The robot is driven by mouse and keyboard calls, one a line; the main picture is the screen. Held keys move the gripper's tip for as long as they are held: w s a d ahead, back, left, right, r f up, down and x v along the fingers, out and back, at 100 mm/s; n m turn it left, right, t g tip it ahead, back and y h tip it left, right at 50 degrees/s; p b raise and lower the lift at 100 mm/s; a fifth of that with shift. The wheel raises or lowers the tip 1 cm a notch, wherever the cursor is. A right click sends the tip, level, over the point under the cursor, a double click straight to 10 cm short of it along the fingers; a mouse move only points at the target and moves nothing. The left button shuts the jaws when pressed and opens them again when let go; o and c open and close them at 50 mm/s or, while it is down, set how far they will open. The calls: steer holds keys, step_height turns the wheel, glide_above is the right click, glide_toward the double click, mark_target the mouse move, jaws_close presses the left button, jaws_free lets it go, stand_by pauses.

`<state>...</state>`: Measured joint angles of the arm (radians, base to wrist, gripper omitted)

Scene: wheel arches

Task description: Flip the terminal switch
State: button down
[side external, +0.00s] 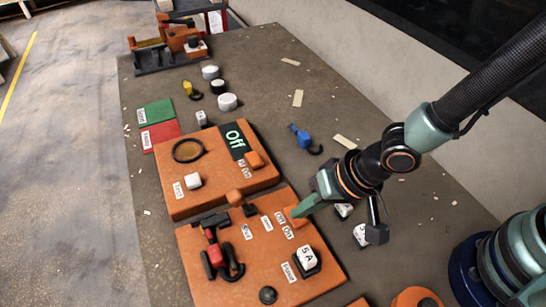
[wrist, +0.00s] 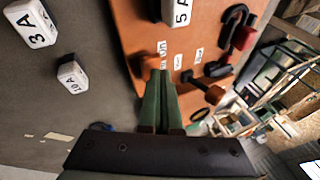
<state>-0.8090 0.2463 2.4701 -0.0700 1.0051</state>
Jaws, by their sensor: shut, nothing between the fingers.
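Two orange switches sit beside small Off and On labels. I cannot tell which is the terminal switch. My gripper (side external: 298,211) is shut and empty, with its green fingertips (wrist: 164,73) at the near board's switch, partly covering it. Whether they touch it is unclear.
An orange-knobbed lever (side external: 236,197) and a black-and-red clamp (side external: 213,252) are on the near board. A white 5A block (side external: 307,257) sits in a holder there. Loose white blocks (side external: 361,235) and a blue clip (side external: 303,137) lie on the grey table.

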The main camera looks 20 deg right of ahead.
steer(key=shift+s+f, duration=0.15)
steer(key=shift+f, duration=0.35)
stand_by(0.8)
steer(key=shift+w+r, duration=0.2)
steer(key=shift+r, duration=0.65)
steer(key=shift+w+r, duration=0.25)
steer(key=shift+r, duration=1)
steer(key=shift+w+r, duration=0.25)
steer(key=shift+r, duration=0.95)
